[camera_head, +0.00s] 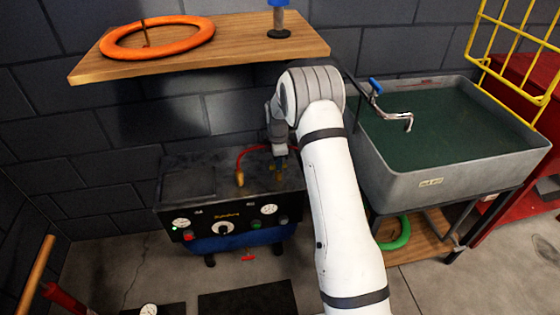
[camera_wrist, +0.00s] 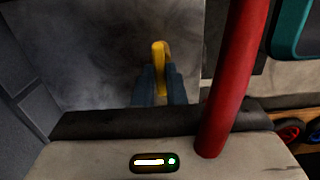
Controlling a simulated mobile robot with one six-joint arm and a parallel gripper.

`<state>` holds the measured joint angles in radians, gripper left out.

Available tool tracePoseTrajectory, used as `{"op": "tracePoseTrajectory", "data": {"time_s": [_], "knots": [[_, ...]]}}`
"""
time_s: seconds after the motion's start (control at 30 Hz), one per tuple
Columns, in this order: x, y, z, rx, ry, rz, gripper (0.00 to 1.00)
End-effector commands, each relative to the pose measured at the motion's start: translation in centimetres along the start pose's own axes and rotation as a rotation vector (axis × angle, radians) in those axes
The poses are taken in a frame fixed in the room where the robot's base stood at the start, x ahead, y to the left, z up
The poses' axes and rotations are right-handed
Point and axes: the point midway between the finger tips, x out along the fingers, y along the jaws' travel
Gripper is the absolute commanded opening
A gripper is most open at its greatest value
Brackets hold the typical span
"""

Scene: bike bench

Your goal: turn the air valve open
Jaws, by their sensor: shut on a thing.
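The air valve's yellow handle (camera_wrist: 160,58) stands upright between the two dark blue-grey fingers of my gripper (camera_wrist: 160,82) in the wrist view. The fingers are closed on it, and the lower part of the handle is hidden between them. In the head view my gripper (camera_head: 280,165) reaches down over the right part of the black compressor's top (camera_head: 190,165). The valve is very small there and partly covered by the gripper, so its open or closed position cannot be told.
A red hose (camera_head: 245,152) with a brass end hangs left of my gripper; a red tube (camera_wrist: 235,75) passes close on the right in the wrist view. A wooden shelf (camera_head: 215,52) with an orange ring (camera_head: 120,45) is above. A water-filled sink (camera_head: 450,170) stands right.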

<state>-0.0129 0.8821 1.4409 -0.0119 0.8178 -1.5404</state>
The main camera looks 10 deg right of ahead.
Motion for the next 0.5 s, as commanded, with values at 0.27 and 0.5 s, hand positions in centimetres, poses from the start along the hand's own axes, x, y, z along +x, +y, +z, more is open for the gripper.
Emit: {"op": "tracePoseTrajectory", "data": {"time_s": [0.27,0.5], "knots": [[0.02,-0.05,-0.01,0.001,0.000,-0.002,0.29],[0.01,-0.03,-0.01,0.001,0.000,-0.001,0.33]]}}
